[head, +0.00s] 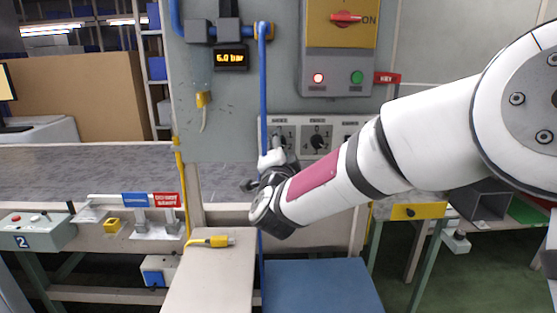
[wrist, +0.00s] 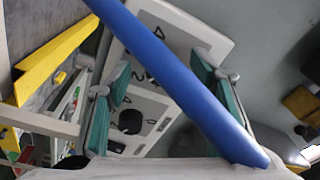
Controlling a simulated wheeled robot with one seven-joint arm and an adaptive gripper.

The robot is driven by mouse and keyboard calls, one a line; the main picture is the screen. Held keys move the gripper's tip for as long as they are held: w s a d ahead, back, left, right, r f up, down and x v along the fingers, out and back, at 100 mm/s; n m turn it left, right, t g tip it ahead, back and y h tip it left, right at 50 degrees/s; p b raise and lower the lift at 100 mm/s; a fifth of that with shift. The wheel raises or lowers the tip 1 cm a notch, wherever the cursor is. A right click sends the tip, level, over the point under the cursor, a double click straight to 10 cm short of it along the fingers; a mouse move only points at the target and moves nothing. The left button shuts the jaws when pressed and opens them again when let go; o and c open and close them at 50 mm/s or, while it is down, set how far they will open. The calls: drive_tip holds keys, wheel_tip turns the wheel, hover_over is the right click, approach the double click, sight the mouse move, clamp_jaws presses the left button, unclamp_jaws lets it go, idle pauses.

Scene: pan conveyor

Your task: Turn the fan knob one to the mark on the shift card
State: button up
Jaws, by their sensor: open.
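The knob panel (head: 297,121) is a pale plate with several dark knobs on the grey wall. One knob (head: 318,139) shows clearly; the left one is partly hidden by my gripper and the right one by my arm. My gripper (head: 270,166) is at the panel's lower left. In the wrist view, my gripper (wrist: 165,80) is open, its green-padded fingers apart. A black knob (wrist: 130,121) on a white dial plate shows between them, apparently untouched. I cannot read which knob is fan knob one, and I cannot make out the shift card.
A blue pipe (head: 262,90) runs vertically beside the panel and crosses the wrist view (wrist: 175,70) close to my fingers. A red switch (head: 346,18) and red and green lights are above. A pressure display (head: 231,58) is at upper left. The conveyor (head: 90,170) lies left.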

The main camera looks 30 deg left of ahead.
drive_tip(key=r+v, duration=0.1)
drive_tip(key=v, duration=1)
drive_tip(key=shift+f, duration=0.5)
drive_tip(key=s+d+r+n+g+h+p, duration=0.2)
drive_tip(key=d, duration=0.7)
drive_tip(key=s+d+r+n+g+h+p, duration=0.1)
drive_tip(key=d+r+n+g+p, duration=0.15)
drive_tip(key=d, duration=0.65)
drive_tip(key=s+d+r+n+g+h+p, duration=0.2)
drive_tip(key=d+r+n+p, duration=0.1)
drive_tip(key=d, duration=0.6)
drive_tip(key=s+d+f+g+h+p, duration=0.1)
drive_tip(key=s+d+g+h+p, duration=0.2)
drive_tip(key=s+d, duration=1.7)
drive_tip(key=s+g+h, duration=0.1)
drive_tip(key=s+g, duration=0.1)
drive_tip(key=g, duration=0.1)
drive_tip(key=shift+s+p, duration=0.35)
